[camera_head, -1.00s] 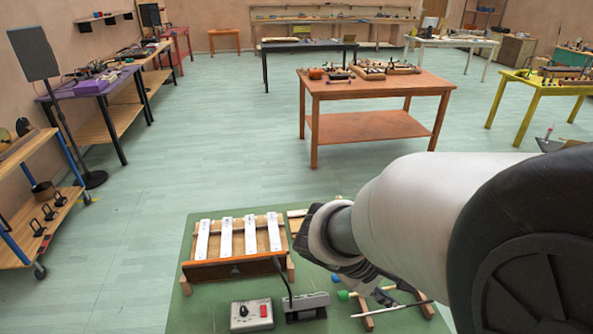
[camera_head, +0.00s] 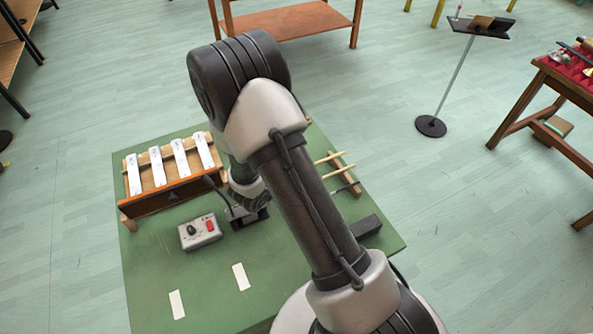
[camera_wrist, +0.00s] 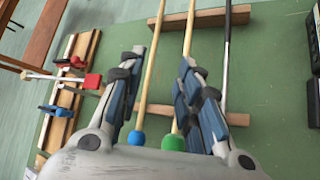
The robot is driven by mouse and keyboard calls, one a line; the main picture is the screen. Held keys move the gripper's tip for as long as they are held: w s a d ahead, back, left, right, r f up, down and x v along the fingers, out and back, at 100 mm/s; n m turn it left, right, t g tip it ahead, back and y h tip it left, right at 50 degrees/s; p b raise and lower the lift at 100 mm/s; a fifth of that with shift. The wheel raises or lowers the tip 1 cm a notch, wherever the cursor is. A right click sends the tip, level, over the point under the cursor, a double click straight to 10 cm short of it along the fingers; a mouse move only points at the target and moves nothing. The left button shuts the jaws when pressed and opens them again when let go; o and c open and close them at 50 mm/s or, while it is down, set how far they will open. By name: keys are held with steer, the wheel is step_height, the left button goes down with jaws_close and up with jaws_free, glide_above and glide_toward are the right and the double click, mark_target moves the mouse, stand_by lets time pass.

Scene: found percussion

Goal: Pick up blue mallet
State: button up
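In the wrist view the blue mallet (camera_wrist: 137,138) has a round blue head near the gripper's palm and a pale wooden stick running up the picture. A green-headed mallet (camera_wrist: 172,142) lies beside it on the right. Both sticks cross a low wooden rack (camera_wrist: 238,119).
A dark metal rod (camera_wrist: 227,60) lies right of the mallets. A wooden board (camera_wrist: 62,85) with red and blue parts is at left. On the green tabletop (camera_head: 215,285) stand a white-barred instrument (camera_head: 150,203) and a grey switch box (camera_head: 200,231). The front tabletop is mostly clear.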

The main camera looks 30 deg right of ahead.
steer(key=b+x, duration=0.1)
steer(key=x, duration=0.7)
steer(key=shift+w+d+f+b, duration=0.1)
steer(key=shift+d+f+b, duration=0.1)
steer(key=shift+f+b, duration=0.15)
steer(key=shift+w+a+b+x, duration=0.1)
steer(key=shift+w+b+x, duration=0.15)
steer(key=shift+x, duration=0.6)
steer(key=shift+w+a+b+x, duration=0.1)
steer(key=shift+b+x, duration=0.25)
steer(key=shift+x, duration=0.55)
steer(key=shift+w+a+b+x, duration=0.1)
steer(key=shift+w+b+x, duration=0.15)
steer(key=shift+x, duration=0.6)
steer(key=shift+c, duration=0.2)
jaws_close()
